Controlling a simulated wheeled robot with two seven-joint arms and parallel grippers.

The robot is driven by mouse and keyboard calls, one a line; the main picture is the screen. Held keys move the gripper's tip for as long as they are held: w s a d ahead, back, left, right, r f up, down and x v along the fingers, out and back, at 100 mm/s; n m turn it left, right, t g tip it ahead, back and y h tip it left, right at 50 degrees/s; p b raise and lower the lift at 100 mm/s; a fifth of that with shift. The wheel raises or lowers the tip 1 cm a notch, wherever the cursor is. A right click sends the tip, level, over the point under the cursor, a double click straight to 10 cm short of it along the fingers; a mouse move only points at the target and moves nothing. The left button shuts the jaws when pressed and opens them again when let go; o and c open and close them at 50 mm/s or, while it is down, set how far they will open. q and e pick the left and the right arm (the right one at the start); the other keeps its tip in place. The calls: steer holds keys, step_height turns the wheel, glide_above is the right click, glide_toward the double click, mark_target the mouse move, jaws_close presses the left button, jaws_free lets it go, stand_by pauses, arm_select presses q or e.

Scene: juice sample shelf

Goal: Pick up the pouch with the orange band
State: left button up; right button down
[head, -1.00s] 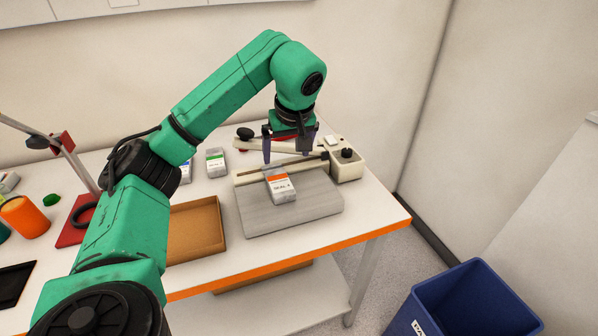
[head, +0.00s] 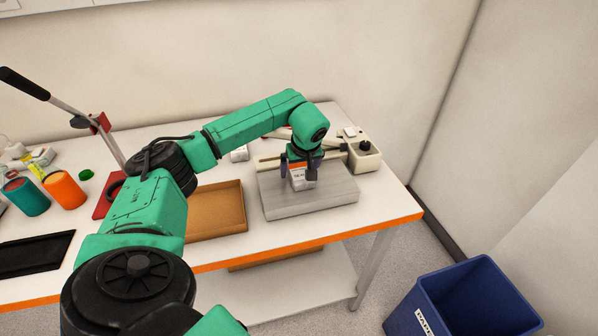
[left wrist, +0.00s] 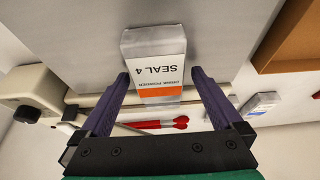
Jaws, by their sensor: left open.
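The pouch with the orange band (head: 303,182) lies on the grey plate of the sealer (head: 335,192). In the left wrist view the pouch (left wrist: 155,52) shows the print "SEAL 4", upside down, with its orange band (left wrist: 160,91) on the side nearer my gripper. My left gripper (head: 298,178) is over the pouch, pointing down. In the left wrist view the fingers of my left gripper (left wrist: 161,78) are open, one on each side of the banded end, with small gaps. My right gripper is not in view.
A brown tray (head: 243,207) stands left of the plate. Another pouch (left wrist: 262,104) and a red-handled tool (left wrist: 155,125) lie nearby. Orange (head: 65,190) and teal (head: 27,197) cylinders stand at the left. A blue bin (head: 463,300) stands on the floor.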

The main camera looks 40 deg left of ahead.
arm_select(q)
steer(key=shift+w+d, duration=0.1)
steer(key=shift+f, duration=0.15)
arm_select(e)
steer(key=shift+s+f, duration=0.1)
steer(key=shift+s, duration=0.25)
arm_select(q)
steer(key=shift+f, duration=0.1)
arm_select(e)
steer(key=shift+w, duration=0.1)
